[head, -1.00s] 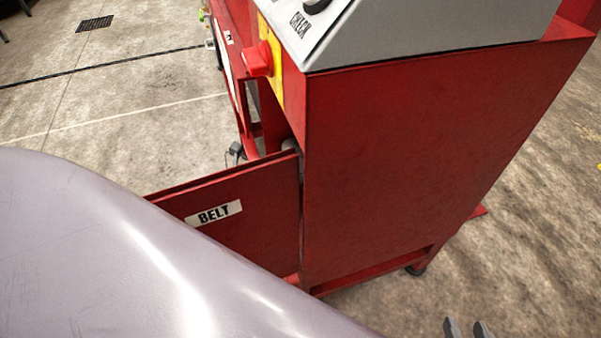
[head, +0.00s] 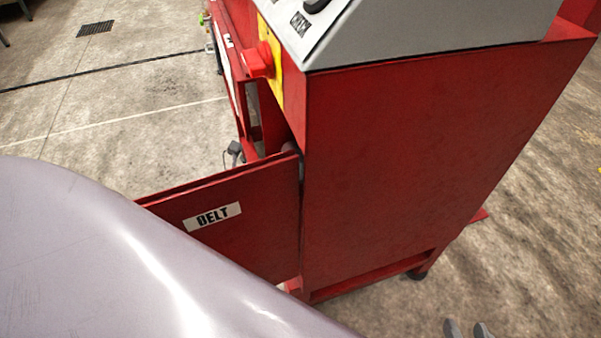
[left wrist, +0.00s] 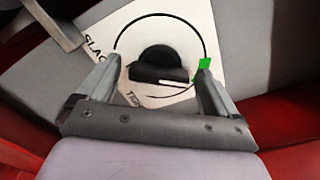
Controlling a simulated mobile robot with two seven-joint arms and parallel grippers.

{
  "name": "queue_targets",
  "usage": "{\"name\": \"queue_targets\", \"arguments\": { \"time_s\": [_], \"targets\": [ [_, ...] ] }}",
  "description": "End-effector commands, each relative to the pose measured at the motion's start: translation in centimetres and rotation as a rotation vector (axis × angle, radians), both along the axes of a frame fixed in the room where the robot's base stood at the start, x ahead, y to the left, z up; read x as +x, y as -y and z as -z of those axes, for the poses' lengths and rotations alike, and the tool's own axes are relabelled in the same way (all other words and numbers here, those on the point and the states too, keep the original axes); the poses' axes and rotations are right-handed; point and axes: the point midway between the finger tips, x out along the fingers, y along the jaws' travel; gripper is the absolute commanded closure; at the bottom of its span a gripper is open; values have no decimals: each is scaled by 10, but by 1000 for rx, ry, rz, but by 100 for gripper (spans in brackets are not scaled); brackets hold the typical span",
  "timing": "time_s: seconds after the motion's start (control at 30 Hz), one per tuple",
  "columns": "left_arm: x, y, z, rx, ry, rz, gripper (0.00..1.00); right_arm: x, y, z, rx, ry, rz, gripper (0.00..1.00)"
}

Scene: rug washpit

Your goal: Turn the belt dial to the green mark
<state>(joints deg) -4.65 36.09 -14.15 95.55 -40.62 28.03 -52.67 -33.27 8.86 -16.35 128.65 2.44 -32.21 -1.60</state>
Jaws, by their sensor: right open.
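In the left wrist view, the black belt dial (left wrist: 155,62) sits on a white plate (left wrist: 187,20) with a printed arc and partly covered lettering. Its raised bar lies nearly level across the picture, with a white line on its right part. The green mark (left wrist: 204,63) is at the right end of the arc, beside a fingertip. My left gripper (left wrist: 160,68) is open, one finger on each side of the dial with gaps visible; contact cannot be told.
A red machine cabinet (head: 400,160) fills the middle of the head view, with a grey panel (head: 430,35) on top. A red switch (head: 258,62) on a yellow plate projects from its left side. A low red panel (head: 260,235) bears a BELT label (head: 212,216). Concrete floor lies around.

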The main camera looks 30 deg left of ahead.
Motion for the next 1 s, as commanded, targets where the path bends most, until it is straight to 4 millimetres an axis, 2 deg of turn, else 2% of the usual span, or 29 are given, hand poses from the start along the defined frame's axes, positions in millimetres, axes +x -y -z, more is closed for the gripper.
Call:
{"name": "queue_targets", "arguments": {
  "time_s": [0.37, 0.8, 1.0],
  "targets": [
    [-2, -2, 0, 0, -1, -1, 2, 0, 0, -1, -1, 3, 0, 57],
    [-43, -38, 0, 0, -3, -2, 2, 1, 4, -6, -23, 12, 5, 57],
    [-52, -47, 0, 0, -1, -1, 2, 0, 5, -4, -25, 5, 7, 57]
  ]
}}
